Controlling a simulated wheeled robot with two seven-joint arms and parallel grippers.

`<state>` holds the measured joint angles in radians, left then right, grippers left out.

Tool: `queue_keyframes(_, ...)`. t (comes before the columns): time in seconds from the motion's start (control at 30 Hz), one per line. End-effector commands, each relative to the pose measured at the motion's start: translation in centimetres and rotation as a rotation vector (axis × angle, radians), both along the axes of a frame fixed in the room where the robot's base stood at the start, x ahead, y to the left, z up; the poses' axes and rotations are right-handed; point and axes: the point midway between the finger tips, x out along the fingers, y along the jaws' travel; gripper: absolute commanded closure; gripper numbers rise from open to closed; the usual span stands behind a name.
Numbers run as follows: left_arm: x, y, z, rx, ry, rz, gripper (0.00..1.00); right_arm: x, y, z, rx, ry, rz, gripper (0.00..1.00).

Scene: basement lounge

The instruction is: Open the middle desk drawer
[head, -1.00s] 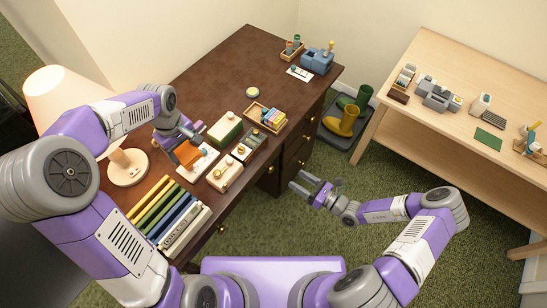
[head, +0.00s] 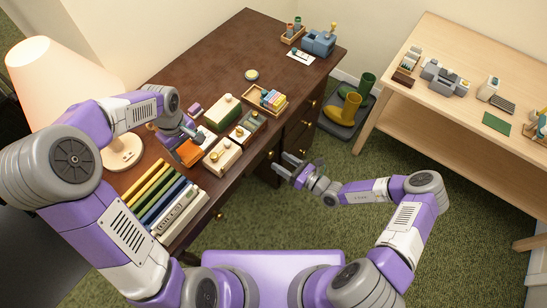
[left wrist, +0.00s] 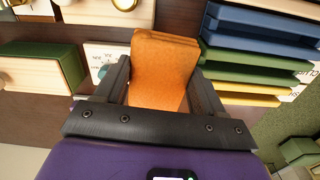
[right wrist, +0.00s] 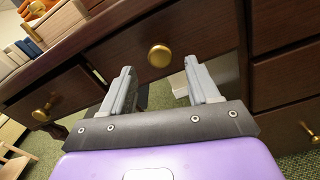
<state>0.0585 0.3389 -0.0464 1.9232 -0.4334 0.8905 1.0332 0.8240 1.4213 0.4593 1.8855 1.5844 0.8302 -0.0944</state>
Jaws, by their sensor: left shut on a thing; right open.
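The dark wood desk (head: 190,75) has several drawers with round brass knobs. In the right wrist view, the middle drawer (right wrist: 205,40) looks shut, and its knob (right wrist: 159,55) shows between and beyond my fingertips. My right gripper (head: 285,167) is open and empty in front of the desk; its fingers (right wrist: 160,75) point at that drawer, apart from the knob as far as I can see. My left gripper (head: 183,142) is over the desk top, shut on an orange block-like thing (left wrist: 163,70), which also shows in the head view (head: 188,152).
Small boxes (head: 222,156), a box with a green base (head: 222,113), upright folders (head: 165,195) and a lamp (head: 70,90) crowd the desk's near left. Boots on a tray (head: 338,125) stand beyond the desk. A pale table (head: 450,45) is at right. Green carpet is clear.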

Motion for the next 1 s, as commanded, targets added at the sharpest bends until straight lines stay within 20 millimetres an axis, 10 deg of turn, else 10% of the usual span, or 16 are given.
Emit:
queue_keyframes(0.67, 0.0, 0.0, -1.0, 0.0, 0.0, 0.0, 0.64, 2.6, 3.6, 0.0, 0.0, 0.0, 0.0, 0.41)
queue_keyframes(1.0, 0.0, 0.0, -1.0, 0.0, 0.0, 0.0, 0.64, 2.6, 3.6, 0.0, 0.0, 0.0, 0.0, 0.93)
